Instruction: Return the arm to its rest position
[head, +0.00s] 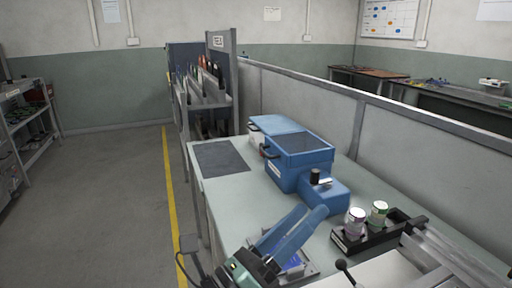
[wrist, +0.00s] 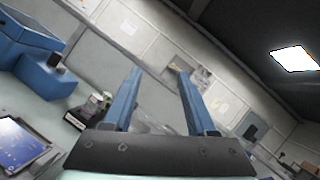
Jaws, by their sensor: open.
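My gripper (head: 311,211) is low in the middle of the head view, above the near part of the workbench (head: 222,210). Its two long blue fingers point up and to the right. In the wrist view my gripper (wrist: 157,76) has its fingers spread wide apart, with nothing between them. Through the gap the wrist view shows the wall and partition, and the picture is strongly tilted.
A blue machine (head: 300,160) stands on the bench beyond my gripper. A black tray (head: 348,246) with two jars is to the right. A flat device with a blue screen (wrist: 22,147) lies near my gripper. A partition (head: 400,145) runs behind; open floor (head: 110,200) is left.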

